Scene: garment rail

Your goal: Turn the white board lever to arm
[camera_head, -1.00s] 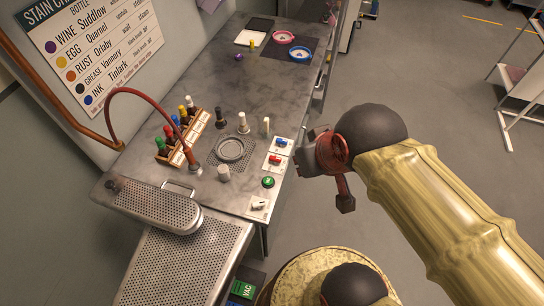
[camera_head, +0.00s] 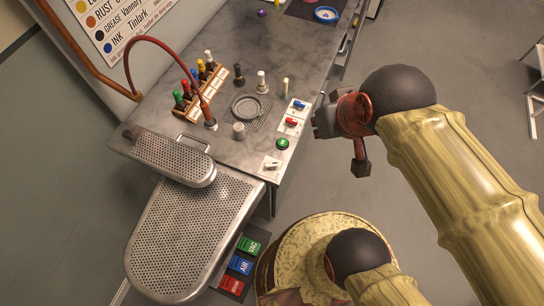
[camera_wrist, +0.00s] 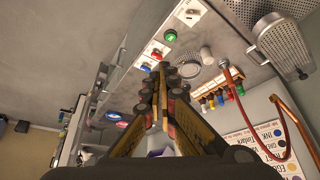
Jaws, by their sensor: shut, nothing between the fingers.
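The white board lever (camera_head: 271,163) is a small light lever on a white plate at the near right corner of the worktop, below a green button (camera_head: 282,143). It also shows at the top of the wrist view (camera_wrist: 190,13); its exact angle is too small to tell. My gripper (camera_head: 317,125) is off the right edge of the worktop, beside the red lever (camera_head: 291,122) and apart from the white lever. In the wrist view its fingers (camera_wrist: 161,68) are together and empty, pointing toward the control strip.
A blue lever (camera_head: 299,104) sits above the red one. A grey dish (camera_head: 247,108), a bottle rack (camera_head: 202,92) and a red hose (camera_head: 165,43) stand on the worktop. A perforated board (camera_head: 185,235) juts out in front. Open floor lies to the right.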

